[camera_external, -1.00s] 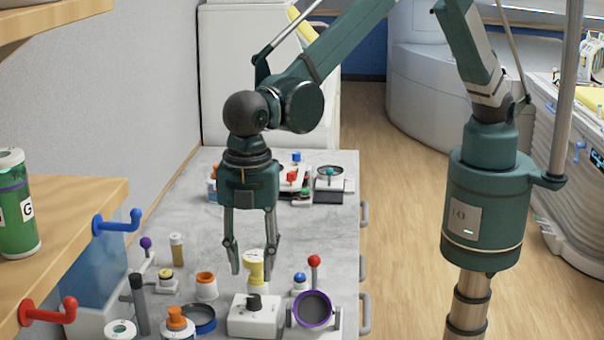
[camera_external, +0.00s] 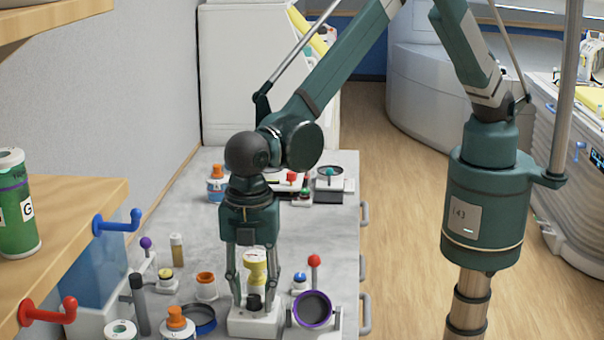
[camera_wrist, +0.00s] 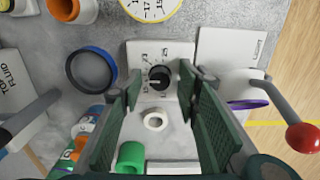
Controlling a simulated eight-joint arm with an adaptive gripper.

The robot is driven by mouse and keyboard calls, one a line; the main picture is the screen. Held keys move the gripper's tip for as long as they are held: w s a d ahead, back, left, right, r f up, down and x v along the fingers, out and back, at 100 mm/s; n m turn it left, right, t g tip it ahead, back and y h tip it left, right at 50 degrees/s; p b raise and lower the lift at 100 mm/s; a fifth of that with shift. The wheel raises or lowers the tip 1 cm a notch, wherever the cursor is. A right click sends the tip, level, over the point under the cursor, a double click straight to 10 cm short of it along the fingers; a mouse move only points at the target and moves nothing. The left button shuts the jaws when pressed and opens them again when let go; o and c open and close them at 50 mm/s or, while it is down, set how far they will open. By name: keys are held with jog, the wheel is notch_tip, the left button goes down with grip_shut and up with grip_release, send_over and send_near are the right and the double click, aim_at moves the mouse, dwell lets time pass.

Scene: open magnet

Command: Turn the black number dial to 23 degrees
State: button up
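The black number dial (camera_external: 254,302) sits on a white box (camera_external: 262,325) near the front of the counter. A pale pointer mark shows on the dial's left side. My gripper (camera_external: 254,306) points straight down over the box, with one finger to the left and one to the right of the dial. In the wrist view the fingers (camera_wrist: 160,85) are apart with a gap on each side of the dial. Whether the tips reach the dial's height is unclear.
A purple-rimmed dish (camera_external: 314,310) stands close on the right, with a red-ball lever (camera_external: 315,262) behind it. A yellow-and-white gauge (camera_external: 255,268) stands just behind the dial. A blue ring (camera_wrist: 91,69) and orange-topped pieces crowd the left.

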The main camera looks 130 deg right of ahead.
jog(key=shift+c, duration=0.6)
jog(key=c, duration=0.8)
jog(key=shift+o, duration=0.2)
jog(key=shift+m+b, duration=0.4)
jog(key=m+b, duration=0.3)
jog(key=m, duration=0.1)
jog(key=shift+f, duration=0.15)
jog(key=m+b, duration=0.2)
jog(key=m, duration=0.3)
jog(key=o, duration=0.9)
